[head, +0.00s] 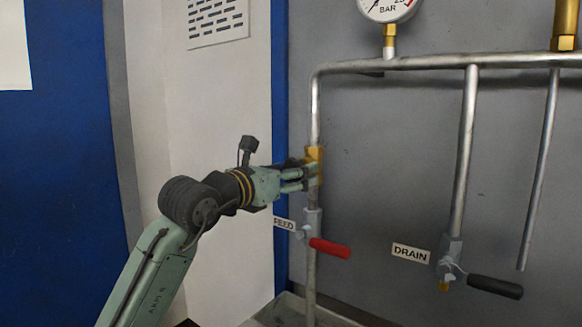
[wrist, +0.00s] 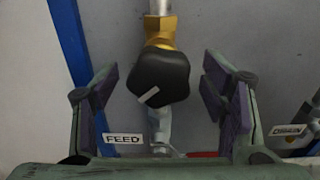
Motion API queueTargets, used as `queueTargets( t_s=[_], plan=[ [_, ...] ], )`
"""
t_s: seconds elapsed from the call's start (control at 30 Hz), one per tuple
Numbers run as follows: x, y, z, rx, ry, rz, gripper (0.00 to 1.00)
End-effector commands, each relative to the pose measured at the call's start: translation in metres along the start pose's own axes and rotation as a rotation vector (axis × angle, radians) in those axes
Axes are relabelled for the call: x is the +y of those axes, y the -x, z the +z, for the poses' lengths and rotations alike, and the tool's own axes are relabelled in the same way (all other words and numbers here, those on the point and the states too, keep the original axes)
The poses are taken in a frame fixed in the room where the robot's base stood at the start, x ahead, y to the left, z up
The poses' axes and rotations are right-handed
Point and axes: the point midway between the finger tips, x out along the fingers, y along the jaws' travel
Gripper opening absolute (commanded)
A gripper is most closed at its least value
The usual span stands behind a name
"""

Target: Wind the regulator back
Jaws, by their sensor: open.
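The regulator shows in the wrist view as a black lobed knob (wrist: 160,80) with a pale mark on it, in front of a brass body (wrist: 158,32) on the vertical pipe. In the head view its brass body (head: 314,163) shows on the left pipe, and the knob is hidden behind my gripper. My gripper (head: 308,175) points at the regulator from the left. In the wrist view my gripper (wrist: 160,95) is open, with one finger on each side of the knob and a gap on both sides.
Below the regulator is the feed valve with a red lever (head: 330,248) and a FEED label (wrist: 123,139). To the right is the drain valve with a black lever (head: 495,287). A pressure gauge (head: 389,8) stands above on the horizontal pipe (head: 430,63).

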Motion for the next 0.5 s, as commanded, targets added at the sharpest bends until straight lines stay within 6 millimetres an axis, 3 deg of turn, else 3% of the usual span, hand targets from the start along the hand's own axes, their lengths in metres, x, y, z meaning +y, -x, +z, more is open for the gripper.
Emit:
queueTargets(
  t_s=[0.27, 0.5],
  plan=[
    [0.0000, -0.0023, -0.0004, 0.000, 0.000, 0.000, 0.67],
    [-0.0001, -0.0020, -0.0002, 0.000, 0.000, 0.000, 0.52]
  ],
)
